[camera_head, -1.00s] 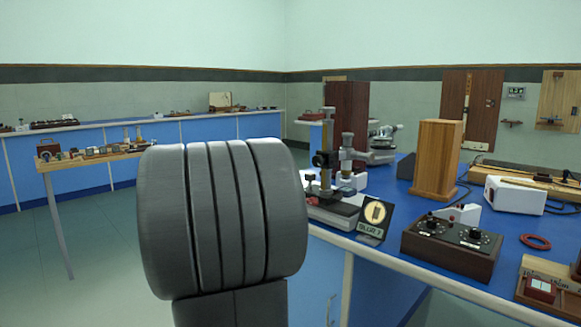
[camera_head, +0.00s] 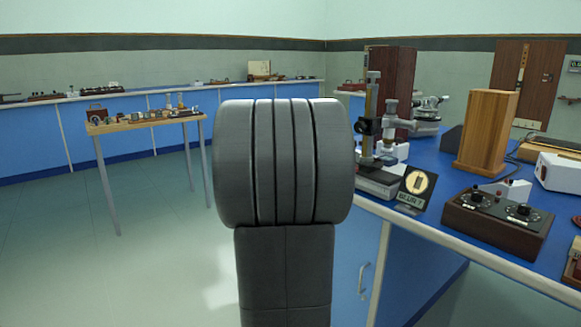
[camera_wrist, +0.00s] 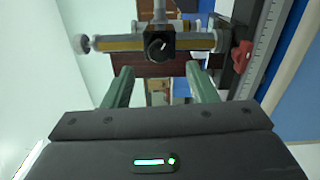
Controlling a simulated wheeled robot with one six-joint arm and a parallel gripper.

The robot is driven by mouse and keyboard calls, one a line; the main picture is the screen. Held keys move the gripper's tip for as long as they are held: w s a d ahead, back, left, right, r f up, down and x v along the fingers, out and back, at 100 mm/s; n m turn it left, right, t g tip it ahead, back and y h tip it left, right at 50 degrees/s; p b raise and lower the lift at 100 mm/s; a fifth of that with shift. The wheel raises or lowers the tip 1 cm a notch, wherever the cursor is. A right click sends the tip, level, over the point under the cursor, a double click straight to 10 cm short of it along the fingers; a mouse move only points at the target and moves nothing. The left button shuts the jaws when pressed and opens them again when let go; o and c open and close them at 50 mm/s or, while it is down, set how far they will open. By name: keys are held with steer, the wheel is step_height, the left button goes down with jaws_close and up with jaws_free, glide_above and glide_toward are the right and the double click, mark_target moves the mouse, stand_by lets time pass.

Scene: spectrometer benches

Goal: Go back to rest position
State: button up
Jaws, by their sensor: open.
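My gripper (camera_wrist: 160,86) shows in the wrist view with its two green fingers apart and nothing between them. Beyond the fingertips is a brass-and-grey instrument (camera_wrist: 148,43) with a dark knob, seen sideways; no contact with it can be made out. In the head view the gripper is hidden. My own grey ribbed arm part stands upright in the middle of that view and covers part of the bench's left end.
A blue bench (camera_head: 446,222) on the right carries a brass-column instrument (camera_head: 371,125), a black sign (camera_head: 415,188), a wooden block (camera_head: 486,132) and a brown control box (camera_head: 498,222). A small table (camera_head: 107,128) stands left. Floor (camera_head: 160,250) between is clear.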

mark_target(358, 127)
steer(key=x, duration=0.6)
steer(key=shift+w+d+b, duration=0.2)
steer(key=shift+d+b, duration=0.1)
steer(key=shift+b, duration=0.05)
steer(key=shift+a, duration=0.1)
